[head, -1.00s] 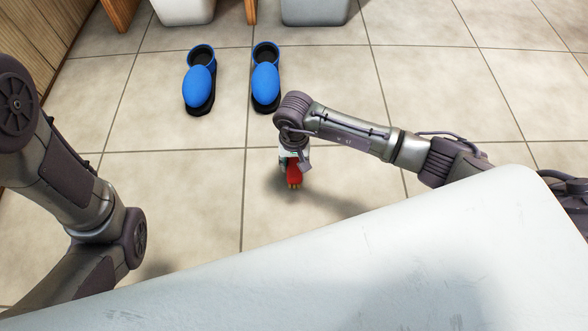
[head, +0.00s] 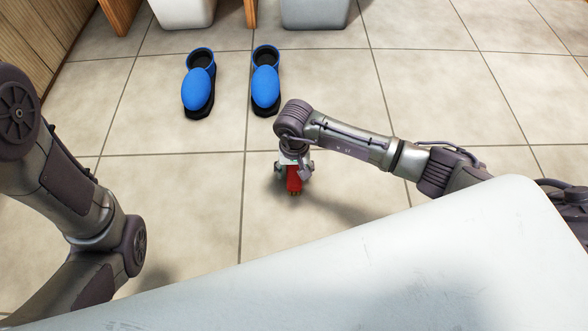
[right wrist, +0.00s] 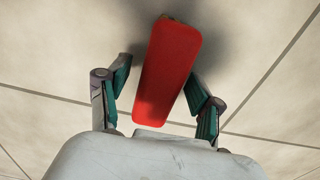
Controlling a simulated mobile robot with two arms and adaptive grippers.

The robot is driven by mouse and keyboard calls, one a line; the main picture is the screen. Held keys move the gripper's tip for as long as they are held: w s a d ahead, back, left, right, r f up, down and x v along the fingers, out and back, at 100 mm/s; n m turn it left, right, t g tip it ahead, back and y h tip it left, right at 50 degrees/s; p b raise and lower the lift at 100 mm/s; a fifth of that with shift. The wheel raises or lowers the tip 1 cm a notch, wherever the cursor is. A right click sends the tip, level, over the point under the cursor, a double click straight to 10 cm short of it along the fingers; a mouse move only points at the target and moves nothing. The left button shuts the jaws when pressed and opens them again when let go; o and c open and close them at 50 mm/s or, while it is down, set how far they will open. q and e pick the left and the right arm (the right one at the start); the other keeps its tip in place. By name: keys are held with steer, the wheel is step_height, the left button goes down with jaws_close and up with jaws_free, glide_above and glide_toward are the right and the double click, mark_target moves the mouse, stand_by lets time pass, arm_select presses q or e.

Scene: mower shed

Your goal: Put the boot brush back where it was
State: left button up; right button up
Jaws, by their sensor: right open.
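The boot brush, a red block (head: 294,180), shows below my right gripper in the head view. In the right wrist view the red brush (right wrist: 168,70) runs lengthwise between the fingers, with a small brownish bit at its far end. My right gripper (head: 294,170) is open, its two green-padded fingers (right wrist: 160,85) on either side of the brush. A gap shows at the left finger; the right finger is close to the brush's side. I cannot tell whether the brush rests on the floor. My left arm shows at the left, but its gripper is out of view.
Two blue shoes with black soles (head: 198,85) (head: 265,82) stand on the tiled floor beyond the gripper. Two pale bins (head: 183,10) (head: 314,10) are at the back, beside wooden posts. A wood-panelled wall is at the left. The floor around the brush is clear.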

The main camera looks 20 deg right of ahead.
mark_target(294, 169)
step_height(294, 169, up, 12)
steer(key=p, duration=0.8)
steer(key=shift+r+p, duration=0.15)
steer(key=shift+p, duration=0.25)
